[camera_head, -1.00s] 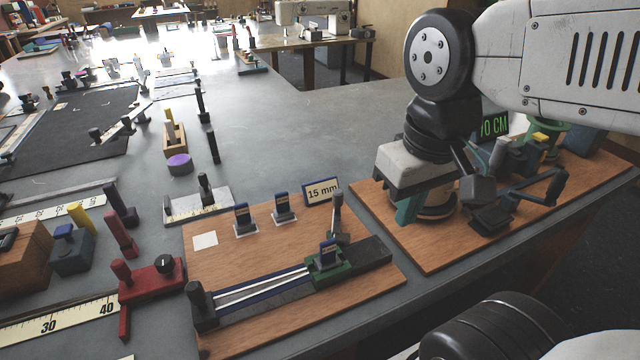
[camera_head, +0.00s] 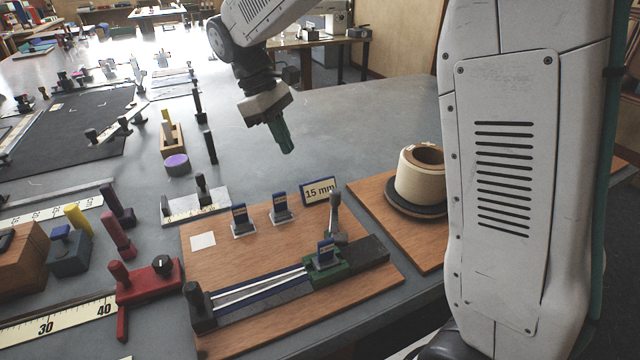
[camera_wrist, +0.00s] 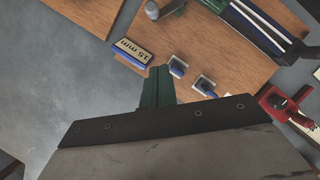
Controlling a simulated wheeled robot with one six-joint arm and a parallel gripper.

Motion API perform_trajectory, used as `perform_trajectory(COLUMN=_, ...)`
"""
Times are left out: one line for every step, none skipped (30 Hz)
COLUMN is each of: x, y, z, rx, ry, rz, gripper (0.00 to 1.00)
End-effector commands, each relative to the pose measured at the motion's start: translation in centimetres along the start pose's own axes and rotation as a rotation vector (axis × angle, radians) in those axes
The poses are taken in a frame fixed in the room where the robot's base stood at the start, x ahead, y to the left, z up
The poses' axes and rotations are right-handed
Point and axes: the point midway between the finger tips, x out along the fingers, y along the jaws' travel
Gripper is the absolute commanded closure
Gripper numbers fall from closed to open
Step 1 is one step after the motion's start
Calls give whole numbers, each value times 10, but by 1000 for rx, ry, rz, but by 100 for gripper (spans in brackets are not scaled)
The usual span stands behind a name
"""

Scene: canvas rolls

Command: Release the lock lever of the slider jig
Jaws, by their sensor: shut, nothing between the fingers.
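The slider jig (camera_head: 250,297) lies on a wooden board (camera_head: 225,260), with a dark rail and white strips. Its green slider block (camera_head: 325,268) sits near the right part of the rail and carries a small blue tag. The lock lever (camera_head: 334,212), a grey upright handle with a rounded top, stands just behind the block. In the wrist view the lever's rounded knob (camera_wrist: 152,10) shows at the top edge. My gripper (camera_head: 286,148) is shut and empty, its green fingers hanging above the table behind the board. The fingers also show in the wrist view (camera_wrist: 158,85), apart from the lever.
A "15 mm" sign (camera_head: 319,190) and two blue-tagged blocks (camera_head: 281,208) stand on the board behind the rail. A cream roll (camera_head: 418,175) stands on the right board. A red clamp tool (camera_head: 142,283) lies left.

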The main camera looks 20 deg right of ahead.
Motion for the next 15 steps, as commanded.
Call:
perform_trajectory(x=1, y=1, z=-2, rx=-5, ry=-3, rz=0, gripper=100)
perform_trajectory(x=0, y=1, z=-3, rx=-6, ry=-4, rz=0, gripper=100)
perform_trajectory(x=0, y=1, z=-3, rx=-7, ry=-4, rz=0, gripper=100)
perform_trajectory(x=0, y=1, z=-3, rx=-7, ry=-4, rz=0, gripper=100)
perform_trajectory(x=0, y=1, z=-3, rx=-6, ry=-4, rz=0, gripper=100)
perform_trajectory(x=0, y=1, z=-3, rx=-6, ry=-4, rz=0, gripper=100)
perform_trajectory(x=0, y=1, z=-2, rx=-6, ry=-4, rz=0, gripper=100)
perform_trajectory(x=0, y=1, z=-2, rx=-6, ry=-4, rz=0, gripper=100)
perform_trajectory(x=1, y=1, z=-2, rx=-5, ry=-4, rz=0, gripper=100)
perform_trajectory(x=1, y=1, z=-2, rx=-5, ry=-4, rz=0, gripper=100)
perform_trajectory(x=1, y=1, z=-2, rx=-5, ry=-4, rz=0, gripper=100)
perform_trajectory(x=2, y=1, z=-2, rx=-5, ry=-4, rz=0, gripper=100)
perform_trajectory(x=4, y=1, z=-2, rx=-5, ry=-5, rz=-1, gripper=100)
perform_trajectory(x=6, y=1, z=-2, rx=-5, ry=-5, rz=-1, gripper=100)
perform_trajectory(x=10, y=1, z=-2, rx=-5, ry=-6, rz=-1, gripper=100)
